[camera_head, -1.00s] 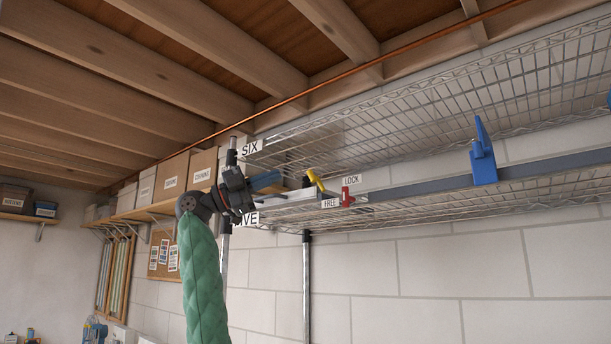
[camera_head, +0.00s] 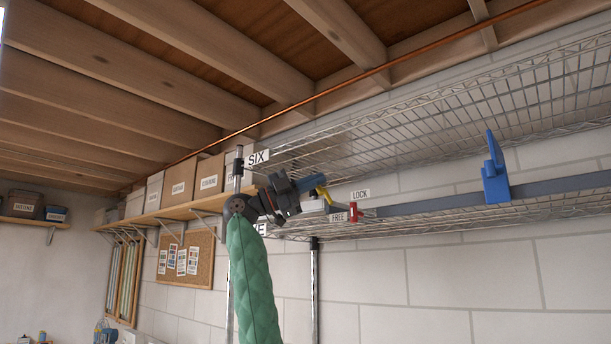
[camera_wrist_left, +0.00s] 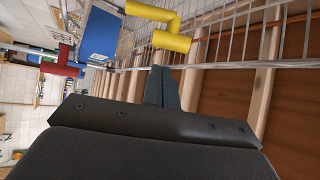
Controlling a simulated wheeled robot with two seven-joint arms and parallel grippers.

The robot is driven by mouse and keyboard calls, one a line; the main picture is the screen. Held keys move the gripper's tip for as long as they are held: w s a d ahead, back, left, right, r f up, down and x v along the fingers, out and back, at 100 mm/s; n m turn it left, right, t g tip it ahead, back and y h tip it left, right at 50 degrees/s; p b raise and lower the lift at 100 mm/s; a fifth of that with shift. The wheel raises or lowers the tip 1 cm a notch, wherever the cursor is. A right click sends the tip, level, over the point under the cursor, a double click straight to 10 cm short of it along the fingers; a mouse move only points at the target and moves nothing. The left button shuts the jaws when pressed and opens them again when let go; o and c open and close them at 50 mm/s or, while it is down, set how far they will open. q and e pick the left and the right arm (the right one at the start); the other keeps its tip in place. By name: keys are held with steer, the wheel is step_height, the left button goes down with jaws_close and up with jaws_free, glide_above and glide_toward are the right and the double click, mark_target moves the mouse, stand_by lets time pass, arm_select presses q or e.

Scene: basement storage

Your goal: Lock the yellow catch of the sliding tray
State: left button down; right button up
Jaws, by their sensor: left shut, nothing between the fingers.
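The yellow catch (camera_head: 323,194) sits on the sliding tray (camera_head: 312,207), on the wire shelf, left of the LOCK sign (camera_head: 360,194) and above left of the FREE sign (camera_head: 339,217). My left gripper (camera_head: 319,181) is shut and empty, its blue fingers close beside the catch and partly covering it. In the left wrist view the bent yellow catch (camera_wrist_left: 172,20) is just beyond the shut fingertips (camera_wrist_left: 162,72). I cannot tell whether they touch. A red piece (camera_head: 353,215) is right of the FREE sign. My right gripper is out of view.
A blue upright piece (camera_head: 495,180) stands on the grey rail to the right. The upper wire shelf (camera_head: 450,120) hangs above, and a metal post (camera_head: 237,170) is at the left. Cardboard boxes (camera_head: 180,182) line a wooden shelf behind.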

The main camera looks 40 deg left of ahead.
arm_select(q)
steer(key=shift+w+a+f, duration=0.5)
steer(key=shift+w+a, duration=0.15)
steer(key=shift+a, duration=0.1)
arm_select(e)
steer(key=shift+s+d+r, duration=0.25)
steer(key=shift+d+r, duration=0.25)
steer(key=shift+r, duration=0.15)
arm_select(q)
steer(key=shift+a, duration=0.1)
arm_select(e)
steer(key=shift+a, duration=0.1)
